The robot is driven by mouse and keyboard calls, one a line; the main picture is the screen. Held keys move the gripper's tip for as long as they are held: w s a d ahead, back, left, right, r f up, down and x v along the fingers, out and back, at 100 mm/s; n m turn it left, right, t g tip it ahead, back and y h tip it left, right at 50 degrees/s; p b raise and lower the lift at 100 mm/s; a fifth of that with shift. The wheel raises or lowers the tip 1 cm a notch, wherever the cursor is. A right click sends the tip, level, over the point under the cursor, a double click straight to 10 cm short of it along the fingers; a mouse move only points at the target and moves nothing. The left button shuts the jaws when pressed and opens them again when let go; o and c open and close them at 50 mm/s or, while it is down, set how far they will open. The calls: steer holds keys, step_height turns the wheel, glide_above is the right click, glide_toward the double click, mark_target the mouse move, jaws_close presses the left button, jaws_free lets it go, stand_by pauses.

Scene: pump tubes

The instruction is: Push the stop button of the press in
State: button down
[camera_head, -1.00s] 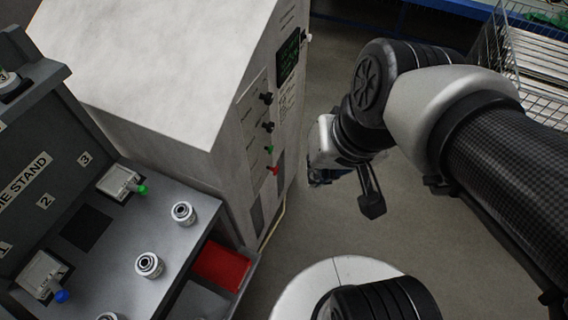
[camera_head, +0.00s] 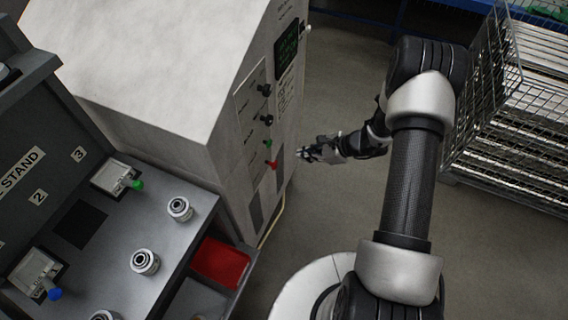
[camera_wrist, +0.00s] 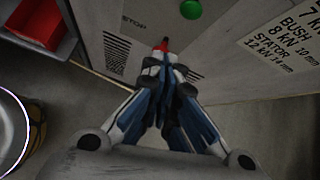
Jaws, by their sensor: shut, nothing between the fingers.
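The press (camera_head: 226,130) is a tall light-grey cabinet in the head view, with a control panel on its right-hand face. Its red stop button (camera_head: 273,165) sits low on that panel, just below a green button (camera_head: 267,143). My gripper (camera_head: 303,154) is to the right of the panel, reaching toward it. In the wrist view my shut, empty gripper (camera_wrist: 164,62) points at the panel. The red stop button (camera_wrist: 164,45) shows just beyond the fingertips, below the STOP label, and is partly hidden by them. I cannot tell whether the tips touch it. The green button (camera_wrist: 191,9) is up and to the right.
Two dark knobs (camera_head: 265,105) and a screen (camera_head: 287,50) are higher on the panel. A work stand with metal parts and a red bin (camera_head: 220,262) is at the left. A wire crate (camera_head: 520,110) stands at the right. Open floor lies beside the press.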

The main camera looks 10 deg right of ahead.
mark_target(273, 164)
step_height(273, 164, down, 10)
steer(key=s+d+m+h, duration=0.1)
steer(key=d+m, duration=0.1)
steer(key=m, duration=0.1)
steer(key=shift+s+d+r+m+t, duration=0.15)
steer(key=shift+s+d+m+t, duration=0.15)
steer(key=shift+m+t, duration=0.1)
steer(key=w+a+r+b+x, duration=0.1)
steer(key=b+x, duration=0.3)
steer(key=x, duration=0.8)
steer(key=shift+w+a+r, duration=0.35)
steer(key=shift+a, duration=0.15)
